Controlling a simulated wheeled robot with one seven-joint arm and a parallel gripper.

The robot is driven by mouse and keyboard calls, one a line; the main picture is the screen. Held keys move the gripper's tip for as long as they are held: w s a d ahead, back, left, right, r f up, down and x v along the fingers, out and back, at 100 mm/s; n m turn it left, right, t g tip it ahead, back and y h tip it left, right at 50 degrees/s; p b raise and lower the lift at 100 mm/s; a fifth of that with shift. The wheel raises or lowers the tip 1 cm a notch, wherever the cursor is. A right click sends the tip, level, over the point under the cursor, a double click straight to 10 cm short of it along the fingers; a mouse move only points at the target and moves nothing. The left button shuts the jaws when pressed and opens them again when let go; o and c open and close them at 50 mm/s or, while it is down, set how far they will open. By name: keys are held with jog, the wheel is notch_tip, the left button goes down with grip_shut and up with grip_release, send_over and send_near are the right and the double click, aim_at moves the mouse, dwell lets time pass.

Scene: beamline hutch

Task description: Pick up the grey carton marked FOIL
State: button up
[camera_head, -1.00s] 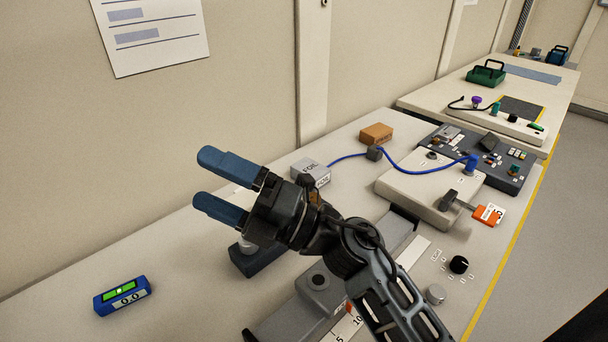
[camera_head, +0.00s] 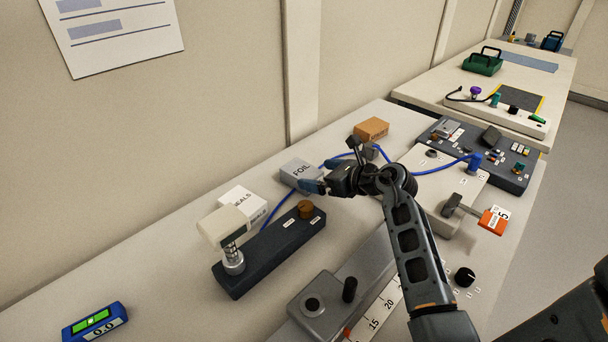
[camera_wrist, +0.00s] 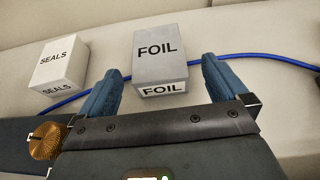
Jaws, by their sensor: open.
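The grey carton marked FOIL (camera_head: 301,171) stands on the bench near the wall. In the wrist view the FOIL carton (camera_wrist: 160,58) is upright, its label facing me, lying ahead of and between my two blue fingers. My gripper (camera_head: 312,180) is open and close in front of the carton. In the wrist view my gripper (camera_wrist: 160,80) holds nothing, and a gap shows on each side of the carton. In the head view the fingers cover a little of the carton's lower edge.
A white SEALS carton (camera_head: 243,204) stands to the left. A brown carton (camera_head: 371,129) stands behind to the right. A blue cable (camera_head: 284,206) runs behind the FOIL carton. A dark block with a brown knob (camera_head: 270,250) lies in front. A blue meter (camera_head: 95,322) sits at lower left.

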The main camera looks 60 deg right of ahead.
aim_at(309, 173)
jog(key=x, duration=0.7)
jog(key=shift+a+f, duration=0.1)
jog(key=c, duration=1)
